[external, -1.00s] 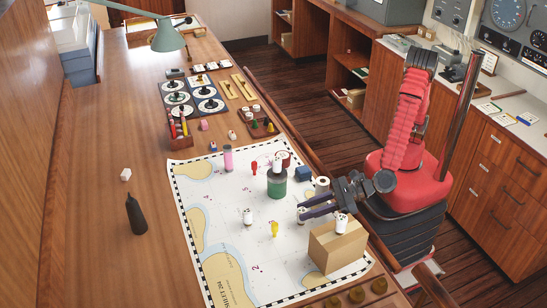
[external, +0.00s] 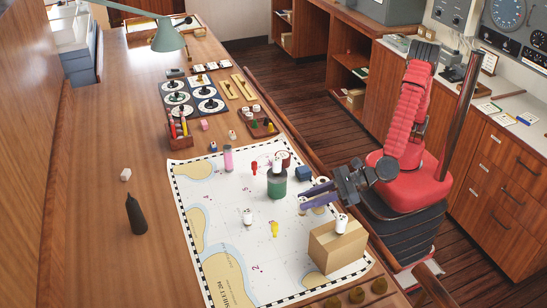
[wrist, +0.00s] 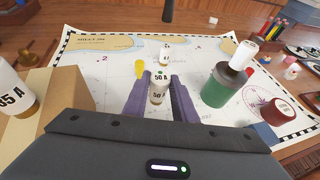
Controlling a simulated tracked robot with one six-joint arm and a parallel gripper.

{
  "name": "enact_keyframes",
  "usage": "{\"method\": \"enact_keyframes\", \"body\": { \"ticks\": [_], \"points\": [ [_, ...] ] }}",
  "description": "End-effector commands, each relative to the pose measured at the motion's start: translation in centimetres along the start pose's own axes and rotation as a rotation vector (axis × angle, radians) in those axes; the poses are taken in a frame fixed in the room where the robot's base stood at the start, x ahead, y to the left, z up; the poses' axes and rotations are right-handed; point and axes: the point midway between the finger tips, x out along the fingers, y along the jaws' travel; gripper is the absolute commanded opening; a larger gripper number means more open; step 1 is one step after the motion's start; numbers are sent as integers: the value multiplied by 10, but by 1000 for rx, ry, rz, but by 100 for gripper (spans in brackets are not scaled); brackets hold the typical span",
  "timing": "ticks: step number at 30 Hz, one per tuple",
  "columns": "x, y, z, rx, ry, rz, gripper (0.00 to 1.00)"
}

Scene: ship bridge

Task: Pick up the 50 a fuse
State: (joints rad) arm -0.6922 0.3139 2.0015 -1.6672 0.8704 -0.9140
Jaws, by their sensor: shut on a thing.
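The 50 A fuse (wrist: 158,88), a white cylinder with a tan band, stands upright between my two purple fingers in the wrist view. My gripper (wrist: 158,100) is shut on it. In the external view my gripper (external: 304,200) is above the near right part of the chart, and the fuse (external: 302,206) shows only partly at the fingertips. Another white fuse (wrist: 165,53) stands on the chart beyond the fingers; it also shows in the external view (external: 248,216).
A cardboard box (external: 338,247) with a white fuse on top (external: 341,223) stands close to my gripper. A green can (external: 276,186) bears another white cylinder. A yellow peg (external: 275,229), blue block (external: 304,173) and red roll (wrist: 280,110) are nearby. The chart's left part is clear.

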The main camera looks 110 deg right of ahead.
Motion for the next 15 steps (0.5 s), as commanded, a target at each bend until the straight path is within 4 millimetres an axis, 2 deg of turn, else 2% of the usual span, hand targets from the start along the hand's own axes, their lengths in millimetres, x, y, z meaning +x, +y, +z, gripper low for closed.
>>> {"method": "enact_keyframes", "body": {
  "ticks": [1,6,10,15],
  "points": [
    [-4,0,10,4,-3,2,2],
    [-15,0,36,3,-2,1,2],
    [-19,0,47,2,-2,1,2],
    [-21,0,51,0,0,0,2]
  ]
}}
